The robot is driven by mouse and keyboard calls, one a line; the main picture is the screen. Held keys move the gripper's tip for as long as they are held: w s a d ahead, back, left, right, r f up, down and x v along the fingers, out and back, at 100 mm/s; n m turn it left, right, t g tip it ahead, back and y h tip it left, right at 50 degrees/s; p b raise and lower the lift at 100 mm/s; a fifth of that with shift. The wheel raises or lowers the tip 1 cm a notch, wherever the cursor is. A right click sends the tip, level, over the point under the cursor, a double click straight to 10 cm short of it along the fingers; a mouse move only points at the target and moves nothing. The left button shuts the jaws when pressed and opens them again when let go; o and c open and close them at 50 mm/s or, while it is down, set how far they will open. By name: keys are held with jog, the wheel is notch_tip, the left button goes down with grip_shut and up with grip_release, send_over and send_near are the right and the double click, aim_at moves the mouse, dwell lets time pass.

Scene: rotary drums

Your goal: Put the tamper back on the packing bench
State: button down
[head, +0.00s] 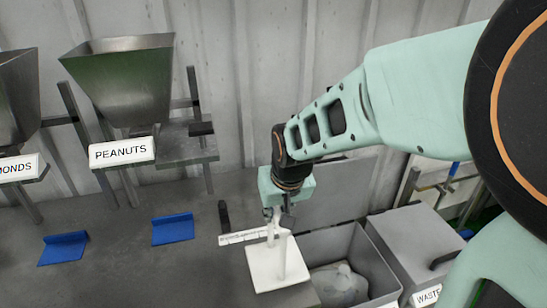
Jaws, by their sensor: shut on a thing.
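The tamper (279,266), a white square plate with a white upright handle, is under my gripper (277,214). My gripper points down and is shut on the top of the handle. The plate looks roughly level, beside the left wall of an open grey bin. I cannot tell whether it touches the surface below it. The grey bench top (130,262) spreads to the left and carries a white label strip (243,237) just behind the tamper. The label's writing is too small to read.
The open grey bin (376,268) holds a pale, crumpled bag-like thing (340,284). A lidded bin marked WASTE (415,236) stands to its right. A metal hopper marked PEANUTS (122,82) stands at the back left. Two blue pieces (173,229) (63,248) lie on the bench top.

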jog(key=f+b, duration=0.2)
jog(key=f, duration=0.1)
jog(key=shift+w+a+f, duration=0.15)
jog(key=shift+w, duration=0.05)
jog(key=shift+f, duration=0.1)
jog(key=c, duration=1.8)
grip_release()
jog(key=shift+s, duration=0.1)
